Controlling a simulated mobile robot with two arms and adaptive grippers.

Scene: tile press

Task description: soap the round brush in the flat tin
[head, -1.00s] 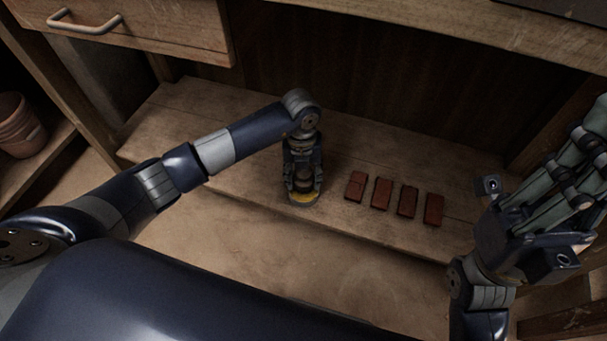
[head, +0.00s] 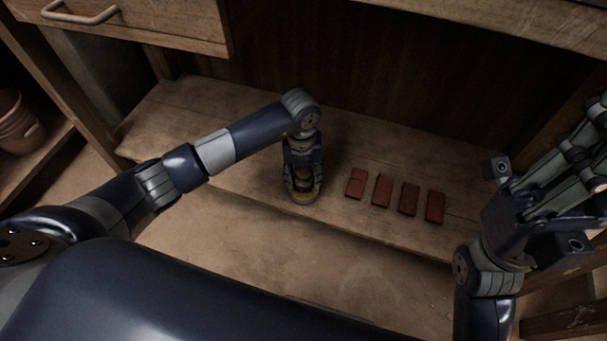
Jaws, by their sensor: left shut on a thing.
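My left gripper (head: 303,178) points down over the lower shelf and is shut on the round brush, which is mostly hidden between and below the fingers. The flat tin (head: 305,201) stands right under it on the shelf, near the front edge. The gripper hides most of the tin, so I cannot tell whether the brush touches the soap. My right gripper (head: 582,170) is raised at the right edge, away from the tin. Its fingertips run out of the picture.
Several red-brown tiles (head: 382,190) lie in a row on the wooden shelf (head: 240,187) just right of the tin. A drawer (head: 150,22) hangs above at the left. Clay pots (head: 17,123) stand at the far left. The shelf behind the tiles is clear.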

